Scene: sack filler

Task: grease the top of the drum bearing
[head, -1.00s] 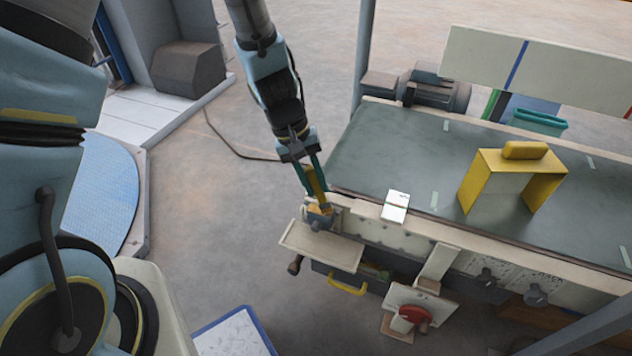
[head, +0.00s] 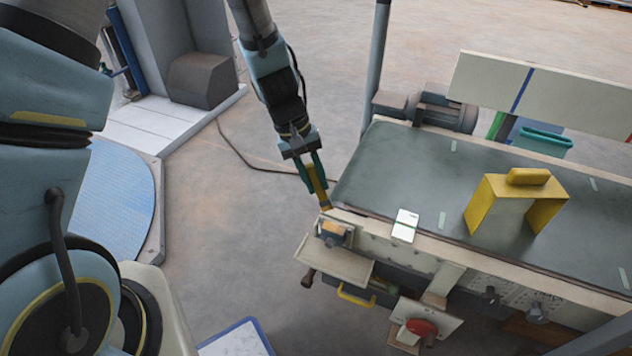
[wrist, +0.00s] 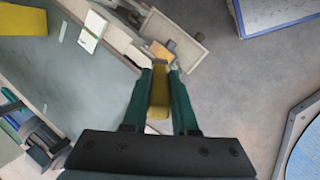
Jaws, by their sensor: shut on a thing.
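My gripper (head: 317,187) is shut on a yellow-handled tool (head: 320,198), which points down past the fingertips. The wrist view shows the yellow handle (wrist: 158,95) between the two green fingers; the tool's small tip is hard to make out. The drum bearing (head: 334,238) is a grey block with an orange patch on its top, at the near left corner of the conveyor. The tool's tip is a little above and behind the bearing in the head view, apparently apart from it. In the wrist view the bearing (wrist: 171,44) shows just beyond the tip.
A beige tray (head: 330,264) sticks out in front of the bearing, above a drawer with a yellow handle (head: 356,298). A white card (head: 405,225) lies on the conveyor edge. A yellow arch (head: 490,200) stands over the belt (head: 400,170).

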